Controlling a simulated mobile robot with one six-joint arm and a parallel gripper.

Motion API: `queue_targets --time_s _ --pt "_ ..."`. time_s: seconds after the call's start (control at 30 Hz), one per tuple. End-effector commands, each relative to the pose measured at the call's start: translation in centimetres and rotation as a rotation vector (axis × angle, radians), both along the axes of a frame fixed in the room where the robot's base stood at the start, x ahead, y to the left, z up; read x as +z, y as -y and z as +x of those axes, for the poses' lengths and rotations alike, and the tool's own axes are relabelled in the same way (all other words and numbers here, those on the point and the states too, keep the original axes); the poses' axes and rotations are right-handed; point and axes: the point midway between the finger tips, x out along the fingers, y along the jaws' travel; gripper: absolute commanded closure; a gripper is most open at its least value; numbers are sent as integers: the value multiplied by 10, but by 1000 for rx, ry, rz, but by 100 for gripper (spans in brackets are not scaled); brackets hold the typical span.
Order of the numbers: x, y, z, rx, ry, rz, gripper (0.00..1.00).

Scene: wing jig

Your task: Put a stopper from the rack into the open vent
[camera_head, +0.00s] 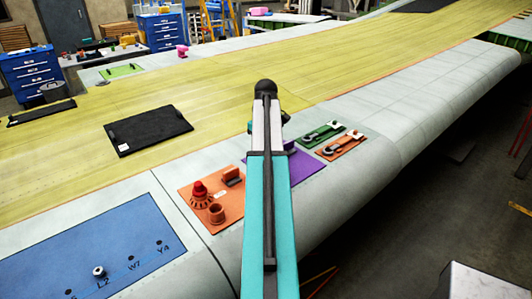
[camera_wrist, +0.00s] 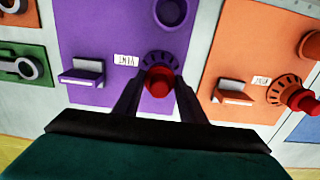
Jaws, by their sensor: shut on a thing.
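In the wrist view my gripper (camera_wrist: 157,84) is shut on a red stopper (camera_wrist: 158,80). The stopper is in line with the round, notched purple vent (camera_wrist: 159,61) on the purple panel (camera_wrist: 110,30); I cannot tell whether it is inside the opening or just in front of it. A label (camera_wrist: 126,60) is beside the vent. In the head view my arm hides the vent and gripper, and only part of the purple panel (camera_head: 305,168) shows.
A purple bracket (camera_wrist: 82,75) juts out left of the vent. An orange panel (camera_wrist: 245,40) to the right carries a bracket (camera_wrist: 233,93), a red stopper (camera_wrist: 301,98) at its ring and a cup (camera_wrist: 311,45).

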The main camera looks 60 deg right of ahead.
Motion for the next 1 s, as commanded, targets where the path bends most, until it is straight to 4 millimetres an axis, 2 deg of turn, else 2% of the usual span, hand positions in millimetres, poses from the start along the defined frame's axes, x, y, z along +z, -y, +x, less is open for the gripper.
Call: queue_targets --time_s 0.17,0.2,0.3,0.73,1.0 --pt "0 0 0 0 0 0 84" --pt "0 0 0 0 0 0 56" --pt "0 0 0 0 0 0 41" --pt "2 0 0 1 0 0 41" --pt "19 1 1 1 1 -1 41"
